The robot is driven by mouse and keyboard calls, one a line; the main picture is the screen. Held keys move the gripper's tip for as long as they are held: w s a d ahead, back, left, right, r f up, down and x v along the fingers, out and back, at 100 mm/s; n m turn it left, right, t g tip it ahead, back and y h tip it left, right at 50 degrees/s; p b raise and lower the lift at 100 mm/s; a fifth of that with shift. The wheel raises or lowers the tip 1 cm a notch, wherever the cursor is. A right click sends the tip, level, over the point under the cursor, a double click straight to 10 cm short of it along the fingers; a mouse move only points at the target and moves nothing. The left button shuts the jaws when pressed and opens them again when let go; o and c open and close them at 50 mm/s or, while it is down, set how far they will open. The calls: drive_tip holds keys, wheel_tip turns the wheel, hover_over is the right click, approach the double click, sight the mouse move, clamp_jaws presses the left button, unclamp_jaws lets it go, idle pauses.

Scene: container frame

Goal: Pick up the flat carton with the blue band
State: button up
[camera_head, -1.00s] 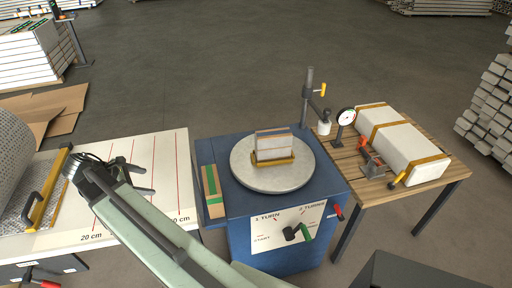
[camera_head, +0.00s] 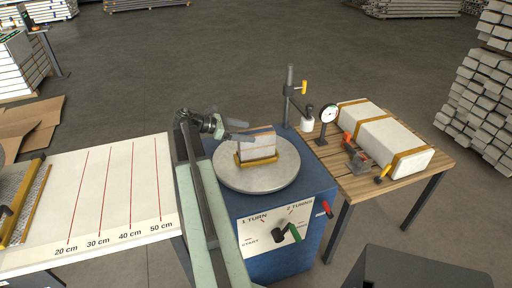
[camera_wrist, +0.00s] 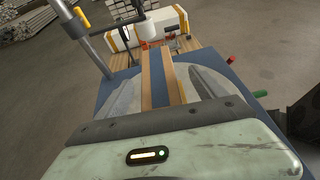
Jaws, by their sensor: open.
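The flat carton (camera_head: 257,146) stands upright on edge in a yellow holder (camera_head: 257,162) on the round grey turntable (camera_head: 228,176). In the wrist view the carton (camera_wrist: 159,80) shows as a narrow strip, brown on both sides with a blue band along the middle. My gripper (camera_head: 244,131) is open at the carton's left end, near its top, in the head view. In the wrist view the fingers of my gripper (camera_wrist: 162,84) lie on either side of the strip. I cannot tell whether they touch it.
A post with a yellow lever (camera_head: 290,95) and a dial gauge (camera_head: 328,114) stand behind and right of the turntable. A wooden table (camera_head: 418,185) holds a long white strapped package (camera_head: 385,135). A white table with red lines (camera_head: 110,190) is on the left.

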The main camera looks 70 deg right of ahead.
sight(251, 132)
drive_tip(key=b+x, duration=0.2)
drive_tip(key=x, duration=0.3)
drive_tip(key=shift+d+f, duration=0.15)
drive_tip(key=shift+d, duration=0.1)
clamp_jaws()
